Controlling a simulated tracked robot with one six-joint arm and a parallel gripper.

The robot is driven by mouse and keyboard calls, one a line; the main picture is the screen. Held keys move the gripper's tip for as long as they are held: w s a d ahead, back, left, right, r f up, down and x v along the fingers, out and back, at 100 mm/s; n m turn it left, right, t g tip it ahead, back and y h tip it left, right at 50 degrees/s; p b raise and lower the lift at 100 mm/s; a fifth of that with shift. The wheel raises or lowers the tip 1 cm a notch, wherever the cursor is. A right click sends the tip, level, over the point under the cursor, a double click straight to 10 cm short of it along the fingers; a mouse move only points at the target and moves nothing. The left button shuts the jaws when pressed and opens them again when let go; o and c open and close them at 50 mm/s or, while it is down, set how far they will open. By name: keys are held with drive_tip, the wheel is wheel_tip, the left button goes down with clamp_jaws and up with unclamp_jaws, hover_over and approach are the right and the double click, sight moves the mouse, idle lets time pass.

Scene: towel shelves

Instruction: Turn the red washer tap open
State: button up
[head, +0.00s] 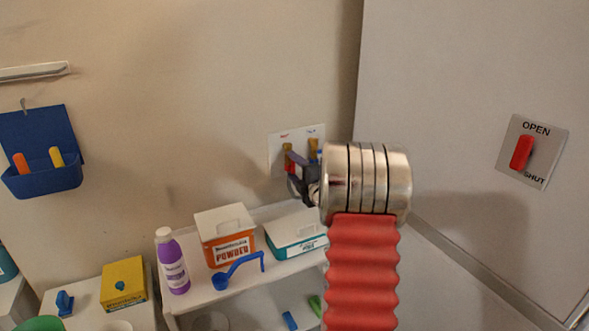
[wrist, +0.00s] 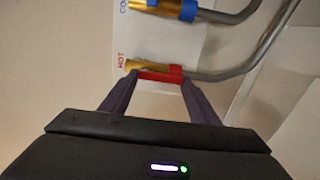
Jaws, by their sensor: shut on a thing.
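The red washer tap (wrist: 160,76) is a brass tap with a red handle beside the word HOT in the wrist view. Its handle lies crosswise between the two fingers of my gripper (wrist: 157,82), which is shut on it. In the head view the tap (head: 288,158) shows on the white wall plate (head: 280,140), partly hidden by my gripper (head: 296,170) and wrist. A grey hose leads right from the tap in the wrist view.
A blue-marked brass tap (wrist: 180,8) with its own hose sits close above the red one. Below stand a powder box (head: 228,236), a teal-and-white box (head: 296,234), a blue scoop (head: 237,270) and a purple bottle (head: 173,265). A red OPEN/SHUT lever (head: 521,152) is at right.

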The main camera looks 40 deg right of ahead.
drive_tip(key=shift+a+f, duration=0.15)
drive_tip(key=shift+f, duration=0.2)
drive_tip(key=o, duration=1)
drive_tip(key=shift+r, duration=0.2)
drive_tip(key=shift+s, duration=0.1)
drive_tip(key=v, duration=1.3)
drive_tip(key=shift+s, duration=0.25)
